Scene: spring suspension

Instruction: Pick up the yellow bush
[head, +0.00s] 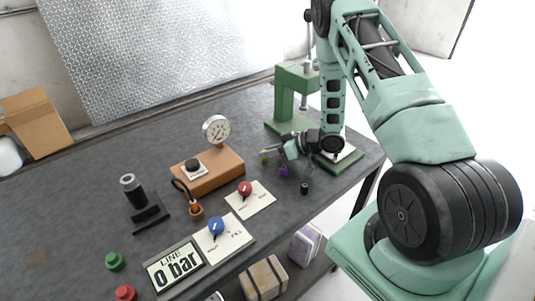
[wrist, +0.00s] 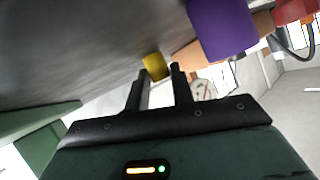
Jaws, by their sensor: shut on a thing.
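The yellow bush (wrist: 154,66) is a small cylinder at the tips of my gripper (wrist: 159,75) in the wrist view. The two black fingers are shut on it. In the head view, the yellow bush (head: 264,157) shows small at the far right part of the grey table, by the tips of my gripper (head: 268,152). My gripper reaches in low from the right. The head view does not clearly show whether the bush touches the table.
A purple bush (head: 283,172) stands close by my gripper and looms large in the wrist view (wrist: 222,25). A black bush (head: 304,188) stands near the table edge. A green press (head: 285,97) is behind my gripper. An orange block with a gauge (head: 212,172) lies left.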

